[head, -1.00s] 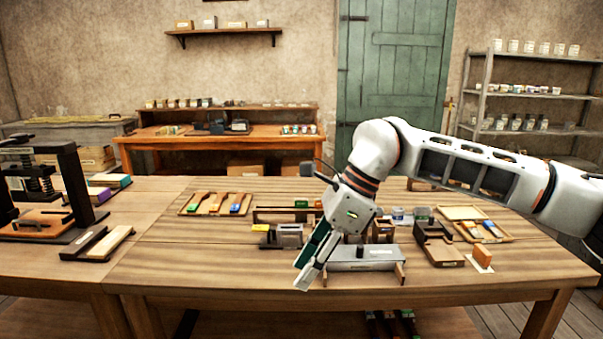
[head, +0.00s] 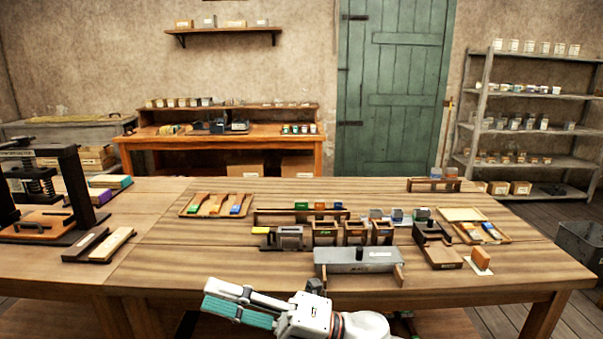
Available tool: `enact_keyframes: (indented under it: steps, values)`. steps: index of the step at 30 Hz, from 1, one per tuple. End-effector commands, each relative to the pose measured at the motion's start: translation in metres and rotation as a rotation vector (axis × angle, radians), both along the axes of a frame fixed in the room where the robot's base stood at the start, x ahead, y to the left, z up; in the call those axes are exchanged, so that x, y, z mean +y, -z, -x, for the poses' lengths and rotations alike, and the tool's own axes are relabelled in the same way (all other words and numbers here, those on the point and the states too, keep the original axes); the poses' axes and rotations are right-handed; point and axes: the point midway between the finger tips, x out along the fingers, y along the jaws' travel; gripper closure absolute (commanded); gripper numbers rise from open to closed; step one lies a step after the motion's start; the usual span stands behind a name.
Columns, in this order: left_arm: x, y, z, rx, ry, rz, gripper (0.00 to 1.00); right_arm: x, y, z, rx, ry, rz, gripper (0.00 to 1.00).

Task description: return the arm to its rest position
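My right arm's white gripper (head: 224,300) is low at the bottom middle of the head view, in front of the table's near edge. Its fingers, with teal pads, point left and look apart, with nothing between them. The rest of that arm runs out of the picture at the bottom. My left gripper is not in view.
The wooden table (head: 180,275) has a clear front left part. A grey metal box (head: 358,259) stands near its front edge, right of my gripper. Behind are small wooden holders (head: 355,233) and a tray (head: 215,205). A dark press (head: 72,185) stands at left.

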Motion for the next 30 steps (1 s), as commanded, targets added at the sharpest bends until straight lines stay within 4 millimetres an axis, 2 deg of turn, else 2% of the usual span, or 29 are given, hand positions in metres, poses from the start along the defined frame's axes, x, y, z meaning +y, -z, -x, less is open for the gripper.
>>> enact_keyframes:
  steps: [5, 8, 12, 16, 20, 22, 24, 27, 30]
  values:
    - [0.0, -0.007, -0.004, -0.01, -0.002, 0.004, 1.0, -0.035, 0.028, -0.027, 0.343, 0.155, -0.152, 0.66]
    - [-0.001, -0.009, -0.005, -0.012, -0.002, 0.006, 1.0, -0.062, 0.056, -0.041, 0.536, 0.248, -0.226, 0.66]
    - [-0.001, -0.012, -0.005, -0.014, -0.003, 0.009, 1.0, -0.105, 0.109, -0.052, 0.809, 0.383, -0.319, 0.66]
    - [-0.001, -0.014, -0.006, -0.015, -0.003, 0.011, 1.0, -0.15, 0.171, -0.047, 1.062, 0.513, -0.395, 0.66]
    - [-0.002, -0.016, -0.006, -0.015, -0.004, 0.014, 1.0, -0.197, 0.24, -0.024, 1.312, 0.65, -0.464, 0.66]
    - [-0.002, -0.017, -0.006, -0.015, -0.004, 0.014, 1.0, -0.223, 0.278, -0.004, 1.444, 0.726, -0.499, 0.66]
    - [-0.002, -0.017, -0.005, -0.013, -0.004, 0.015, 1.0, -0.248, 0.315, 0.022, 1.573, 0.805, -0.53, 0.66]
    - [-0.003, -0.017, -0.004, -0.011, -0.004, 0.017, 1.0, -0.28, 0.359, 0.063, 1.732, 0.907, -0.567, 0.66]
    - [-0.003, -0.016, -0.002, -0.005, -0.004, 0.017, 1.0, -0.303, 0.39, 0.099, 1.851, 0.988, -0.594, 0.66]
